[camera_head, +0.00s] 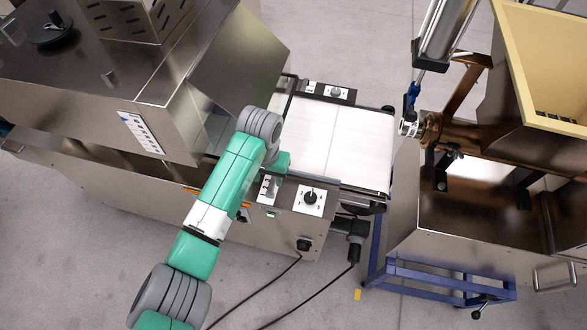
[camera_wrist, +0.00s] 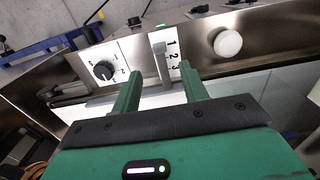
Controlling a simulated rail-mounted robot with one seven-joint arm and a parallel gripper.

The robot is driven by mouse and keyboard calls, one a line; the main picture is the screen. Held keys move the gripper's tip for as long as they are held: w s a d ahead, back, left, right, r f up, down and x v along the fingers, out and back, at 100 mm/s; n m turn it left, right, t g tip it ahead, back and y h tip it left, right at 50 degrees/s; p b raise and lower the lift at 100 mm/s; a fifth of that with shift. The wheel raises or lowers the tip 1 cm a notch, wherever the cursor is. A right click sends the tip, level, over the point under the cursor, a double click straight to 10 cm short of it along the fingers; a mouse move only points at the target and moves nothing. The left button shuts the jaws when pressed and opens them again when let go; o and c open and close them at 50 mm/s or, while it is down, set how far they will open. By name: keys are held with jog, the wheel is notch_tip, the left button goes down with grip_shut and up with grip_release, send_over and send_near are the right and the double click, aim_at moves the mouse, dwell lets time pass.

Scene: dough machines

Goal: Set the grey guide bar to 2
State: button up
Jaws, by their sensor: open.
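The grey guide bar (camera_wrist: 161,64) stands upright between my gripper's fingers in the wrist view, beside a white plate (camera_wrist: 173,56) numbered 1, 2, 3. Its upper end is near the 1; the exact setting is hard to tell. My gripper (camera_wrist: 159,76) is open, with one green finger on each side of the bar. I cannot tell whether either finger touches it. In the head view my green arm reaches to the near edge of the belt machine, and the fingers and bar are hidden there.
A black knob (camera_wrist: 104,71) with a numbered dial is left of the bar, and a round white button (camera_wrist: 228,43) is right. The white belt (camera_head: 338,140) lies beyond my arm. A steel hood (camera_head: 215,75) rises close to its left. A hopper machine (camera_head: 480,140) stands on the right.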

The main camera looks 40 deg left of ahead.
aim_at(269, 195)
jog(key=shift+s+d, duration=0.1)
jog(key=shift+s, duration=0.1)
jog(key=f, duration=0.2)
jog(key=f+b, duration=0.1)
jog(key=f, duration=0.1)
jog(key=f+b, duration=0.1)
jog(key=f, duration=0.2)
jog(key=shift+s+d, duration=0.1)
jog(key=shift+s, duration=0.25)
jog(key=shift+w+f, duration=0.1)
jog(key=shift+f, duration=0.3)
jog(key=shift+c, duration=0.4)
